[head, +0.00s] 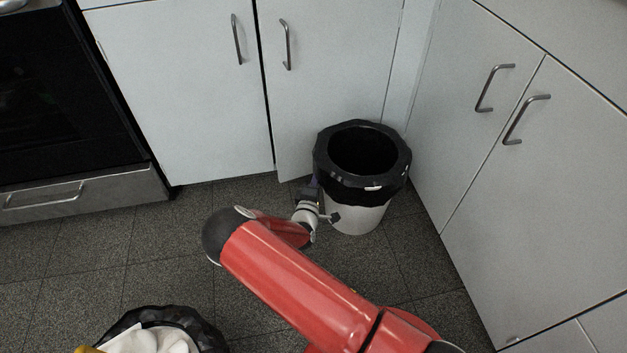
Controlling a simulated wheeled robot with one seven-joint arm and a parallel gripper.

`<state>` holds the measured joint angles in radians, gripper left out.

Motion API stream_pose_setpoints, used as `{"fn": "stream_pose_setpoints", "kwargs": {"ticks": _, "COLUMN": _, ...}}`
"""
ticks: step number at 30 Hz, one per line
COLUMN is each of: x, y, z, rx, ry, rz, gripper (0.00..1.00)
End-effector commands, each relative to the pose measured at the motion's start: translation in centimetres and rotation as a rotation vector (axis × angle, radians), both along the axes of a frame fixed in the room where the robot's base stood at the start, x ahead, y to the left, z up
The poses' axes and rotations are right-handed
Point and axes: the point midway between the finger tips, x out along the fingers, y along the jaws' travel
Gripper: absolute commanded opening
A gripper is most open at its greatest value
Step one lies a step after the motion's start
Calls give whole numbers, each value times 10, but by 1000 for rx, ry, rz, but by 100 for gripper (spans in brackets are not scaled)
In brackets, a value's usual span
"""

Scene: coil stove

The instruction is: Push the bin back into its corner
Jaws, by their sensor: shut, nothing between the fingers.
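The bin (358,218) is white with a black liner (335,180) folded over its rim. It stands upright on the floor near the inner corner where the two runs of white cabinets meet. My gripper (312,188) is shut and low at the bin's left side, beside the lower edge of the liner. The fingertips are small and partly hidden by my wrist, so I cannot tell whether they touch the bin. My red arm reaches in from the bottom right.
A second black-lined bin (205,335) with white and yellow rubbish is cut off at the bottom left. One back cabinet door (335,60) looks slightly ajar. An oven (65,100) stands at the left. The dark tiled floor (180,230) between is clear.

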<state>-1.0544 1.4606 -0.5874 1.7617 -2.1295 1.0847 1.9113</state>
Motion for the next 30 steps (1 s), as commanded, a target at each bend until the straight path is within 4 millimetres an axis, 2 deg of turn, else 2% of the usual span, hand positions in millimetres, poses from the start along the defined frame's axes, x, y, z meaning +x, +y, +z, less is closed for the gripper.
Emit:
{"fn": "stream_pose_setpoints", "kwargs": {"ticks": 4, "x": 1, "y": -7, "z": 2, "rx": -1, "ry": 1, "rz": -3, "gripper": 0}}
{"fn": "stream_pose_setpoints", "kwargs": {"ticks": 9, "x": 4, "y": -39, "z": 5, "rx": -3, "ry": 3, "rz": -9, "gripper": 0}}
{"fn": "stream_pose_setpoints", "kwargs": {"ticks": 14, "x": 6, "y": -56, "z": 2, "rx": -2, "ry": 1, "rz": -5, "gripper": 0}}
{"fn": "stream_pose_setpoints", "kwargs": {"ticks": 26, "x": 6, "y": -55, "z": -1, "rx": 0, "ry": 0, "rz": -2, "gripper": 0}}
{"fn": "stream_pose_setpoints", "kwargs": {"ticks": 30, "x": 6, "y": -39, "z": -1, "rx": 3, "ry": -1, "rz": -2, "gripper": 0}}
